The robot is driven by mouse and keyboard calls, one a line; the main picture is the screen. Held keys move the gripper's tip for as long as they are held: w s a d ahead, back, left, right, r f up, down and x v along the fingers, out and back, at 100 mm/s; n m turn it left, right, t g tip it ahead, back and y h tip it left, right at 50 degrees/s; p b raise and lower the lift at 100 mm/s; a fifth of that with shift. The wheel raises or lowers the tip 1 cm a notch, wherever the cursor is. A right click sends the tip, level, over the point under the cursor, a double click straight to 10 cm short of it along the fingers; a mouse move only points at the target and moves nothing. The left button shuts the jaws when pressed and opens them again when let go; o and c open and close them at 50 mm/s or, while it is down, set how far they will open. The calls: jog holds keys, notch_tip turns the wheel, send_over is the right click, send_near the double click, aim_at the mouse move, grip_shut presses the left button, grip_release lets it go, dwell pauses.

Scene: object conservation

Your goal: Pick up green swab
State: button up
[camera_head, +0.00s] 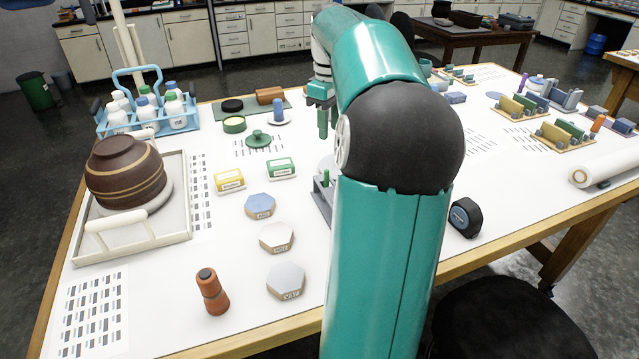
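The green swab (323,123) is a small upright green cylinder. It hangs directly below my gripper (321,101), its top between the fingers and its lower end above the white table. My gripper looks shut on it, though the fingers are small in this view. My teal arm and its black joint cover much of the middle of the table and hide what is behind them. A similar blue cylinder (278,109) stands on a small white dish to the left of my gripper.
A grey holder (322,203) with a small green piece stands below, partly behind my arm. A green knobbed lid (258,140) and labelled blocks lie left. A brown pot (126,172) sits in a tray (186,225). A blue bottle carrier (146,121) stands behind it.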

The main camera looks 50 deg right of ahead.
aim_at(326, 170)
jog(key=f, duration=1.3)
jog(key=shift+w+a+f, duration=0.2)
jog(key=shift+f, duration=0.1)
jog(key=shift+c, duration=0.3)
grip_shut()
